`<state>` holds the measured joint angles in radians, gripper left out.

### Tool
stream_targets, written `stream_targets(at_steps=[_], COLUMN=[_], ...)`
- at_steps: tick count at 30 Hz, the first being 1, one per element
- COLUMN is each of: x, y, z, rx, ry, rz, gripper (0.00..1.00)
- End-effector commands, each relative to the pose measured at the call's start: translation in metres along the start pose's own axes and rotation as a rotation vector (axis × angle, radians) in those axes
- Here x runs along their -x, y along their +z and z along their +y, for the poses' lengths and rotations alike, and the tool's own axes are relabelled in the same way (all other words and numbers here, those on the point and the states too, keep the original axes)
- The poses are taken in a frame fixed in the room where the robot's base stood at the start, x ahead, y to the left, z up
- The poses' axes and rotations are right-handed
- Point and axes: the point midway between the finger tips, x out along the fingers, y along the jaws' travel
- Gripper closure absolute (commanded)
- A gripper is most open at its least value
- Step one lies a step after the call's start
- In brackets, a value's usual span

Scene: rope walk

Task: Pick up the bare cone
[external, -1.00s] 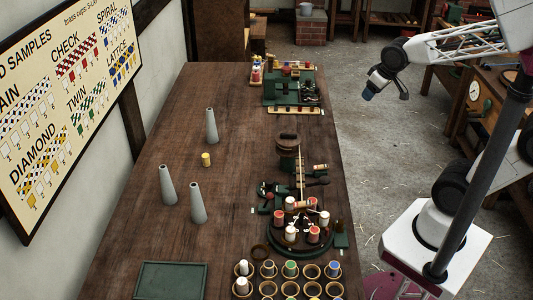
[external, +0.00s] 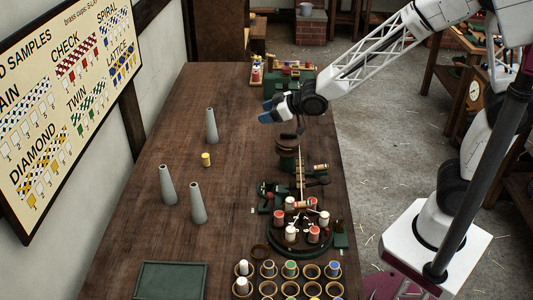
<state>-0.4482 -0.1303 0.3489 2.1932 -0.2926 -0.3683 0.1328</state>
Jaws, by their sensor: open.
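Three tall grey cones stand upright on the wooden table and all look bare: a far cone (external: 211,127), a left cone (external: 168,187) and a near cone (external: 198,205). At this size I cannot tell one of them apart as the only bare one. My gripper (external: 267,112) is open, with blue fingertips pointing left. It is in the air over the table, to the right of the far cone and apart from it. I see nothing between its fingers.
A small yellow spool (external: 206,160) stands among the cones. A braiding device with a ring of spools (external: 292,234) and a rack of brass cups (external: 290,288) lie to the right. A green tray (external: 172,279) lies at the front. A sample board (external: 65,110) hangs on the left wall.

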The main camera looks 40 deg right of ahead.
Motion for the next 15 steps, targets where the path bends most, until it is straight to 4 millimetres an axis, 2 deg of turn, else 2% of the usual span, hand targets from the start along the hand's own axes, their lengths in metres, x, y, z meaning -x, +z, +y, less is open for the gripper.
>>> stream_targets(at_steps=[1, 6, 15], x=[-0.016, -0.058, -0.111], y=[0.001, -0.002, 0.012], z=[-0.017, -0.07, -0.175], rx=[0.013, 0.046, 0.07], ry=[-0.033, -0.141, -0.356], rz=[0.029, 0.147, 0.344], gripper=[0.38, 0.38, 0.38])
